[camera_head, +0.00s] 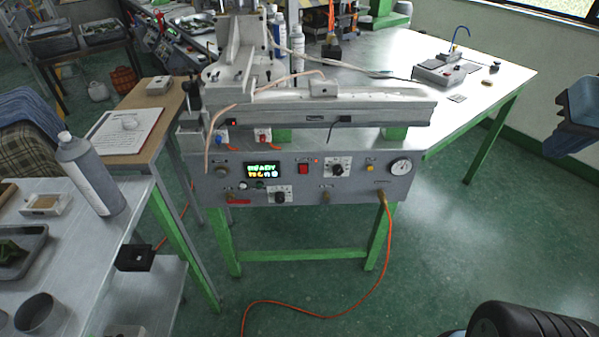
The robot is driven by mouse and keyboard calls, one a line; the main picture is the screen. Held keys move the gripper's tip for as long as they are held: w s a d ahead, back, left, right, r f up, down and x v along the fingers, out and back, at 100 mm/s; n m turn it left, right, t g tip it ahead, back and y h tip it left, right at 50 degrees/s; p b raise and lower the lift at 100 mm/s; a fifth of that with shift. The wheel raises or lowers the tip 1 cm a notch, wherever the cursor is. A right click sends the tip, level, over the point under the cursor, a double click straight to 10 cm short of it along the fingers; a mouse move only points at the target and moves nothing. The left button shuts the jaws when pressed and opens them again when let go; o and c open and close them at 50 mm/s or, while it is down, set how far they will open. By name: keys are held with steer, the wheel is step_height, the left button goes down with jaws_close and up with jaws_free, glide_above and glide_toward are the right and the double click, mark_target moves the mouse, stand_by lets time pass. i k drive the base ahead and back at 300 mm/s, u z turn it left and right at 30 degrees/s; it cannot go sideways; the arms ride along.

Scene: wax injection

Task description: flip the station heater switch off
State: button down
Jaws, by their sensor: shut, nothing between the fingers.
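The wax injection station (232,187) is a grey control panel on a green-legged bench. Its display (262,171) reads READY in green, with coloured symbols below. A red rocker switch (303,168) sits right of the display, with a small red light (316,161) above its right side. No label is readable, so I cannot confirm that it is the heater switch, and its position is too small to tell. Two black-and-white dials (337,166) and a round gauge (400,167) are also on the panel. My gripper is not visible in this view.
An orange hose (388,235) hangs from the panel's right end to the floor. A black rounded object (535,320) fills the bottom right corner. The green floor before the station is otherwise largely clear.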

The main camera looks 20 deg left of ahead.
mark_target(302, 167)
steer(key=z, duration=1.45)
steer(key=i, duration=0.05)
steer(key=u, duration=2.5)
